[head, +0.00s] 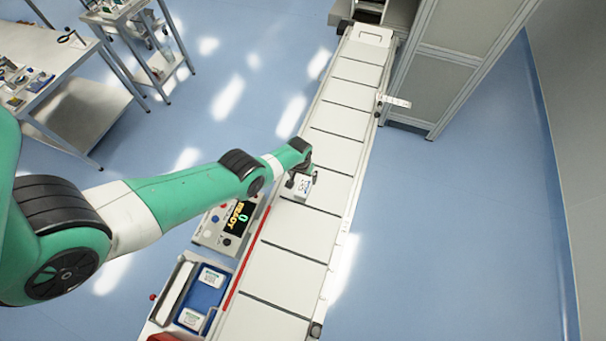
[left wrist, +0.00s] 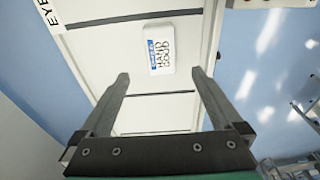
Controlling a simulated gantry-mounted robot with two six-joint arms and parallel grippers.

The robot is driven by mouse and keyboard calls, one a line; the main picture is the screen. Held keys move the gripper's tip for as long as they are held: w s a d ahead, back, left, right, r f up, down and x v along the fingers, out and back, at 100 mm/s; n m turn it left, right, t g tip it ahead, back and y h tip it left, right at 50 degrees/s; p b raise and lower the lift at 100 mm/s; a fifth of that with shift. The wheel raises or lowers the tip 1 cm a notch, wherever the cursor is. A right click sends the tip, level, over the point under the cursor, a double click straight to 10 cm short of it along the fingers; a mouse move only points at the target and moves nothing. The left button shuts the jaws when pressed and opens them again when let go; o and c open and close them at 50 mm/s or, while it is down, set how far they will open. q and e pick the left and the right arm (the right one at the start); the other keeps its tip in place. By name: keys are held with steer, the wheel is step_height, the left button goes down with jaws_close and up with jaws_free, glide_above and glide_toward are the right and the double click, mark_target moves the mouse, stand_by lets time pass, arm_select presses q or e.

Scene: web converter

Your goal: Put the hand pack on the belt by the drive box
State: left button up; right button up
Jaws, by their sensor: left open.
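The hand pack is a small white pack (head: 303,187) with a blue strip and black lettering. It lies flat on the white belt (head: 290,235), near the belt's middle, and shows clearly in the left wrist view (left wrist: 160,57). My left gripper (head: 297,181) is over the belt at the pack. In the left wrist view its two fingers (left wrist: 160,80) are open and empty, with the pack beyond the fingertips and apart from them. Which part is the drive box I cannot tell. My right gripper is not in view.
A control box (head: 229,224) with a lit display stands left of the belt. Below it, a blue tray (head: 205,296) holds two white packs. A grey cabinet (head: 460,60) flanks the belt's far end. Workbenches (head: 60,60) stand at the far left. The belt is clear beyond the pack.

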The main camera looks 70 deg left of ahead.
arm_select(q)
steer(key=shift+r, duration=0.3)
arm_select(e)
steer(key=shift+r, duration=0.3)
